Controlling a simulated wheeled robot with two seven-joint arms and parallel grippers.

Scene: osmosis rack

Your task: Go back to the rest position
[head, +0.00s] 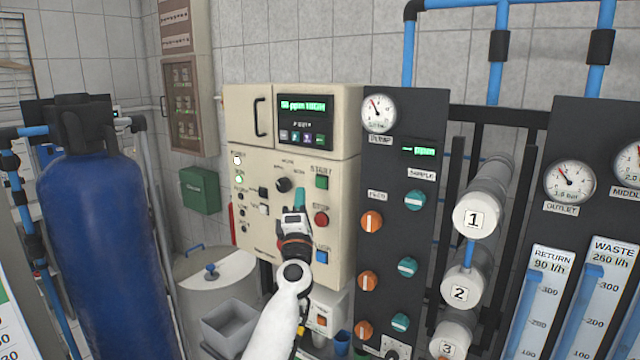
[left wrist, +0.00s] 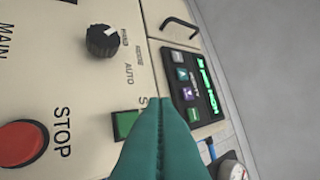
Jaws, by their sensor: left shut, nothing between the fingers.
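My left gripper (head: 294,218) is in front of the cream control cabinet (head: 262,215) in the head view, just left of the red STOP button (head: 321,219). In the left wrist view its teal fingers (left wrist: 160,140) are shut together with nothing between them. They point toward the green START button (left wrist: 127,124) and the display panel (left wrist: 193,88); I cannot tell whether they touch the cabinet. The red STOP button (left wrist: 22,142) and the black mode knob (left wrist: 102,40) also show there. My right gripper is not in view.
A dark valve panel (head: 385,240) with orange and teal knobs stands right of the cabinet. White numbered cylinders (head: 480,205) and flow meters are further right. A large blue tank (head: 105,250) stands at left. A grey bin (head: 229,325) and a white lidded barrel (head: 215,270) are below the cabinet.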

